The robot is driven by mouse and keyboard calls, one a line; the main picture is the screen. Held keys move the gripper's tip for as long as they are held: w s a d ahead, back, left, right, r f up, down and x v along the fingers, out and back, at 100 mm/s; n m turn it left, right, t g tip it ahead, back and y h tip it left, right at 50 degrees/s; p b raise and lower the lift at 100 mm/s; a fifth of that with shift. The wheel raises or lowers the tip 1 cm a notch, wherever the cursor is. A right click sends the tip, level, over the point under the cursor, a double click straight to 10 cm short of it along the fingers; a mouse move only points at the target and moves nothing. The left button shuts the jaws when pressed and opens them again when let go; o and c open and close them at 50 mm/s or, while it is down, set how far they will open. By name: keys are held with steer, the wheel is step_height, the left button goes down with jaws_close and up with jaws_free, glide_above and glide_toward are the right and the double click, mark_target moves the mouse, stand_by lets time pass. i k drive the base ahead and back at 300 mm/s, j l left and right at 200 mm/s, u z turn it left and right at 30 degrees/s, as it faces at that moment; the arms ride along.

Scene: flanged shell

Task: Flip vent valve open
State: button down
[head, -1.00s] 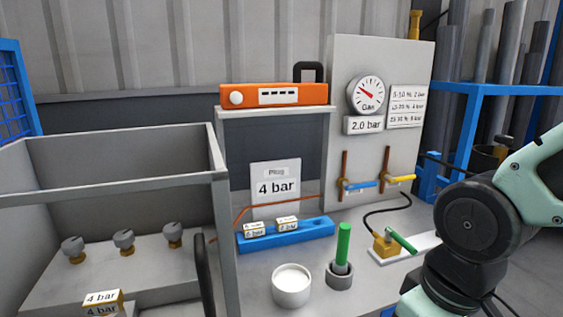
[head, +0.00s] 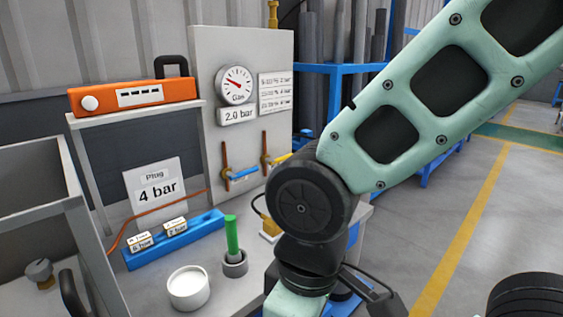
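Two small valves sit on the grey panel (head: 210,60). One has a blue lever (head: 242,174). The other has a yellow lever (head: 281,159), partly hidden behind my arm. Both levers point sideways to the right, across upright copper pipes. No label on either valve is readable as vent. My arm crosses the right half of the head view in front of the bench. My gripper's fingertips do not show.
The gauge (head: 235,85) is above a 2.0 bar label. A green rod (head: 231,235) stands in a grey cup, beside a white pot (head: 188,288). A blue rack (head: 174,240) and orange box (head: 132,96) are left. Floor at right is open.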

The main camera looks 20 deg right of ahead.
mark_target(272, 162)
steer(key=i+l+u, duration=0.1)
steer(key=i+u, duration=0.3)
steer(key=i+l+u, duration=0.15)
steer(key=u, duration=0.25)
steer(key=i+l, duration=0.05)
steer(key=i, duration=0.05)
